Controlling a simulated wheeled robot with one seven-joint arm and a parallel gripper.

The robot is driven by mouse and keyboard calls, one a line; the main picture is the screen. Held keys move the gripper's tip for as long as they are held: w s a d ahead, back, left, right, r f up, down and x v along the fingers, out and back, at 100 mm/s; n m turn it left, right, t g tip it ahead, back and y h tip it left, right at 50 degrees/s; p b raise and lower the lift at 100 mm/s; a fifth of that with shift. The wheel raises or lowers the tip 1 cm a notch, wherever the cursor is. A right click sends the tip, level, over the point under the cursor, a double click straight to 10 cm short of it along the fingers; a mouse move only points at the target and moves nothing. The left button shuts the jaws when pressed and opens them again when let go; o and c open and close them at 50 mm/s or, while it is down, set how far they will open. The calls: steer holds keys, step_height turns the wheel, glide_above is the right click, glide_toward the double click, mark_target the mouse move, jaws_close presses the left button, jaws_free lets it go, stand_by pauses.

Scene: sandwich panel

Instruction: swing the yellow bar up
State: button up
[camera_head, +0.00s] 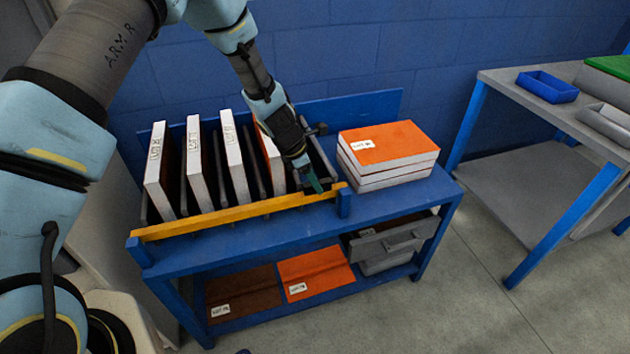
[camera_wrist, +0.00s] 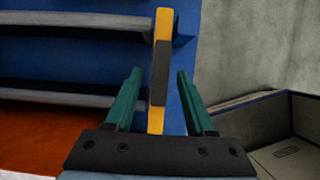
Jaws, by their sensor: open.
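The yellow bar (camera_head: 240,213) lies across the front of the rack on the blue bench, between two blue posts, low and close to level. In the wrist view the yellow bar (camera_wrist: 162,50) runs up the picture between my fingers, with a dark grip piece (camera_wrist: 161,72) on it. My gripper (camera_head: 315,186) is over the right part of the bar, near its right post (camera_head: 343,200). In the wrist view my gripper (camera_wrist: 158,95) is open, with one green finger on each side of the bar. I cannot tell whether either finger touches it.
White-edged panels (camera_head: 194,165) stand upright in the rack behind the bar. A stack of orange-topped panels (camera_head: 388,145) lies to the right. A drawer (camera_head: 395,241) and loose sheets (camera_head: 315,272) are below. A grey table (camera_head: 530,95) stands at the right; floor lies between.

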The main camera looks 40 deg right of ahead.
steer(key=shift+s+d+f, duration=0.1)
steer(key=shift+d+f, duration=0.15)
steer(key=shift+f, duration=0.3)
jaws_close()
stand_by(1.1)
